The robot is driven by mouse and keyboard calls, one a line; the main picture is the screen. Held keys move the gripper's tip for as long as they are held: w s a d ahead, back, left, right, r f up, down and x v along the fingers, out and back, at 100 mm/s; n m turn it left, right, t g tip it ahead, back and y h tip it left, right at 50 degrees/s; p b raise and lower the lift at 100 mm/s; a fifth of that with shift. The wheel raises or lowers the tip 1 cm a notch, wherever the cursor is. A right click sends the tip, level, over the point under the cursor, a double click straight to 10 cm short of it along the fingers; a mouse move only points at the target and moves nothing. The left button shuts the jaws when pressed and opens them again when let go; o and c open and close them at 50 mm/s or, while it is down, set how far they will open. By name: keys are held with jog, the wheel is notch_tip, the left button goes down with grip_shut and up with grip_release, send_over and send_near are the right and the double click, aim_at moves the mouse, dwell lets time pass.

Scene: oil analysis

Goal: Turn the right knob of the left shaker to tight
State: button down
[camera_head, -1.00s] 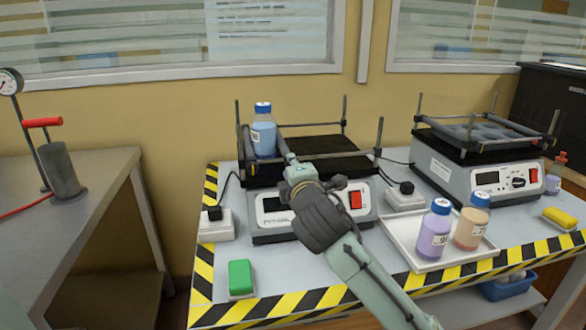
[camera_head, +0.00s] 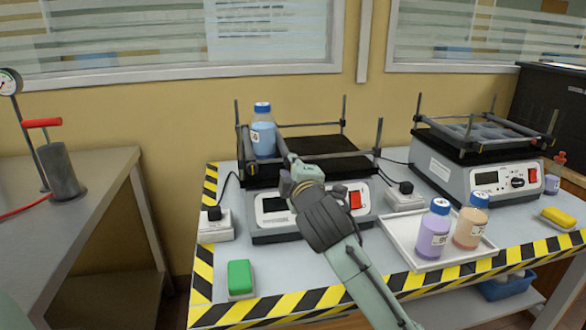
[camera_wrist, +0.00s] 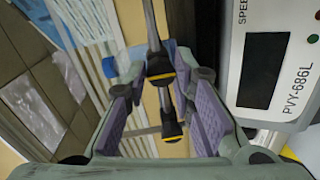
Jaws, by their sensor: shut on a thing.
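The left shaker (camera_head: 268,239) stands on the striped table, with a dark platform, corner rods and a blue-capped bottle (camera_head: 263,135) held beside its bars. Its left knob, black with yellow (camera_head: 252,169), shows at the front left and is lower in the wrist view (camera_wrist: 171,130). The right knob, black with a yellow ring (camera_wrist: 160,70), sits between my fingertips in the wrist view; in the head view my gripper hides it. My gripper (camera_head: 290,162) is at the shaker's front edge, its purple-padded fingers (camera_wrist: 163,82) shut on the right knob.
The right shaker (camera_head: 462,183) stands at the back right. A white tray (camera_head: 402,240) holds a purple bottle (camera_head: 433,232) and an orange bottle (camera_head: 470,226).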

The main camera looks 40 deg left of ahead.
jog(key=c, duration=1.3)
grip_release()
jog(key=shift+c, duration=0.2)
jog(key=v, duration=1.2)
